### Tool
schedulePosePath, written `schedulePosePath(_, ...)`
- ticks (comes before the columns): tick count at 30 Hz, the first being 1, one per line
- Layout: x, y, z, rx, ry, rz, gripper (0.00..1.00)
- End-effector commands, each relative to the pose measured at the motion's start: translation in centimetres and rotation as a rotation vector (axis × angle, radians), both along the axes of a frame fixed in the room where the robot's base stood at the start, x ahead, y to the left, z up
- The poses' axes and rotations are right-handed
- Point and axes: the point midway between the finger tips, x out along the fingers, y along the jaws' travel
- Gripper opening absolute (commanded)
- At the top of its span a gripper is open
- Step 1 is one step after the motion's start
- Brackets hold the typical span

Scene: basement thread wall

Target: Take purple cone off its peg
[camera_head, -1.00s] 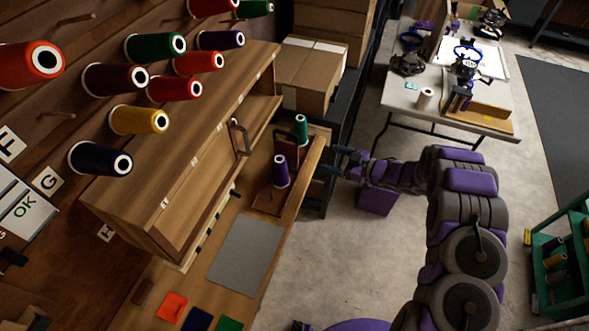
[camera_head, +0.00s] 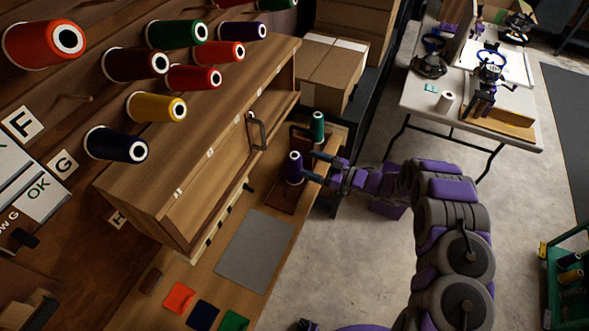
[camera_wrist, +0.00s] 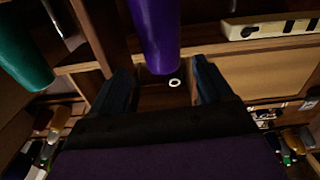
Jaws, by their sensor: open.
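The purple cone (camera_head: 294,170) stands upright on a small wooden stand (camera_head: 278,196) on the workbench. My gripper (camera_head: 318,166) is open and reaches in from the right, its two fingers pointing at the cone. In the wrist view the cone (camera_wrist: 156,35) lies ahead of the gap between the open fingers (camera_wrist: 163,88). I cannot tell whether the fingertips touch it. The cone hides its peg. A green cone (camera_head: 317,126) stands behind it and also shows at the left of the wrist view (camera_wrist: 22,58).
A wooden cabinet (camera_head: 205,165) with a dark handle stands left of the cone. A grey mat (camera_head: 254,250) lies in front. Several thread cones, including a yellow one (camera_head: 156,107), hang on the wall. A white table (camera_head: 425,98) stands right across open floor.

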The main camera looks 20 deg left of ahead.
Motion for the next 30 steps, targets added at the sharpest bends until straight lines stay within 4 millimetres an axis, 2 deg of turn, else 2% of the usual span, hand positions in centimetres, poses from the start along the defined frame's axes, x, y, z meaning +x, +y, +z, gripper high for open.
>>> schedulePosePath(8, 0.1, 1.9, -0.1, 0.0, 0.0, 0.0, 0.79)
schedulePosePath(18, 0.2, 6.3, -0.6, -0.003, -0.001, 0.0, 0.79)
schedulePosePath(26, 0.2, 6.5, -0.5, -0.002, -0.001, -0.002, 0.79)
schedulePosePath(30, 0.2, 6.4, -0.5, -0.001, -0.001, -0.002, 0.69)
